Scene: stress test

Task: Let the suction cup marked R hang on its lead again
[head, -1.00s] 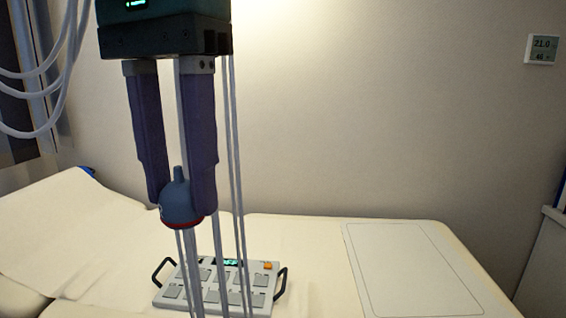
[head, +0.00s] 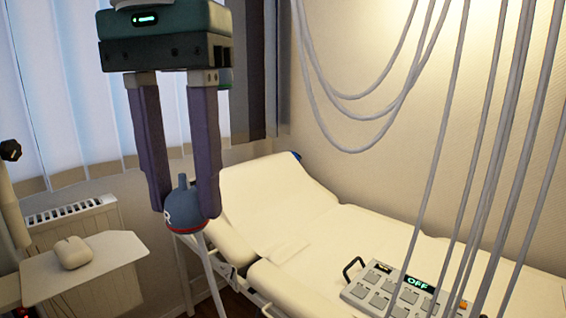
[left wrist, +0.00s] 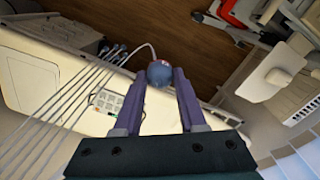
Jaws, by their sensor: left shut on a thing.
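My left gripper (head: 184,212) is shut on the suction cup marked R (head: 187,207), a blue-grey bulb with a red rim and a white letter R. The cup is held upright in the air, left of the couch. The control box (head: 404,293), reading OFF, lies on the couch at the lower right. My right gripper is not in view.
The cream couch (head: 372,238) stands right of the cup. Several grey leads (head: 498,150) hang in front of it at the right, and others loop (head: 350,95) near the wall. A small shelf (head: 112,262) with a pale object (head: 73,252) is at the lower left.

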